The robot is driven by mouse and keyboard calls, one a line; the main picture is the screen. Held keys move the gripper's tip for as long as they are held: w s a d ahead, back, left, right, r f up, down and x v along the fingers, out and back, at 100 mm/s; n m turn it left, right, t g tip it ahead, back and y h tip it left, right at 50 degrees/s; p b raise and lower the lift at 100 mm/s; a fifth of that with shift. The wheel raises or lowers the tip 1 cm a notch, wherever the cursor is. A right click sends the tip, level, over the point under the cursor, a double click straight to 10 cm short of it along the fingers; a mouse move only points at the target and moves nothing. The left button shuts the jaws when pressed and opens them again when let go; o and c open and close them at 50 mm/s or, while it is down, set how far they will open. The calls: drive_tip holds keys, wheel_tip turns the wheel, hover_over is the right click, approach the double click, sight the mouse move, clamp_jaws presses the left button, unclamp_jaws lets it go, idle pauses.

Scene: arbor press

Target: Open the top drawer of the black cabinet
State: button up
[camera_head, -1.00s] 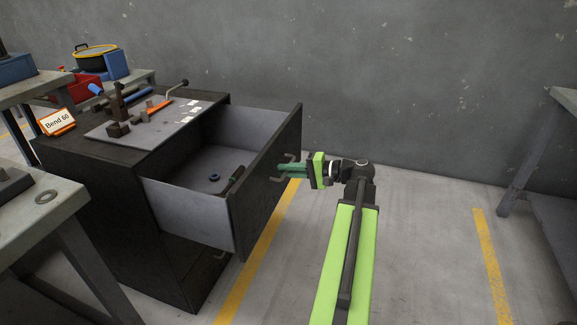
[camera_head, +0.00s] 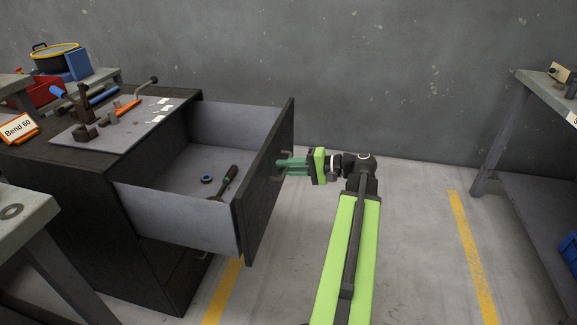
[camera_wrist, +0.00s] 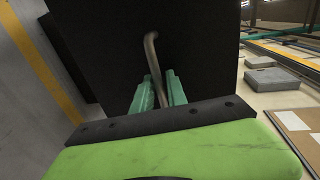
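The black cabinet (camera_head: 88,212) stands at the left in the head view. Its top drawer (camera_head: 177,220) is pulled far out, with the grey inside showing. My gripper (camera_head: 281,167) is at the outer face of the drawer front (camera_head: 265,187). In the wrist view, the green fingers (camera_wrist: 160,92) are close together on both sides of the bent metal drawer handle (camera_wrist: 151,50), and look shut on it. The dark drawer front fills the middle of that view. The handle is mostly hidden by the fingers in the head view.
A screwdriver (camera_head: 224,182) and a small ring (camera_head: 207,180) lie in the drawer. A board with tools (camera_head: 125,127) and a "Bend 60" sign (camera_head: 18,128) are on the cabinet top. A table (camera_head: 500,110) stands at right. Open floor (camera_head: 415,245) lies between.

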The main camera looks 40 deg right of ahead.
drive_tip(key=shift+a, duration=0.1)
drive_tip(key=p+v, duration=0.3)
drive_tip(key=v, duration=1.4)
drive_tip(key=shift+s+d, duration=0.15)
drive_tip(key=shift+d, duration=0.1)
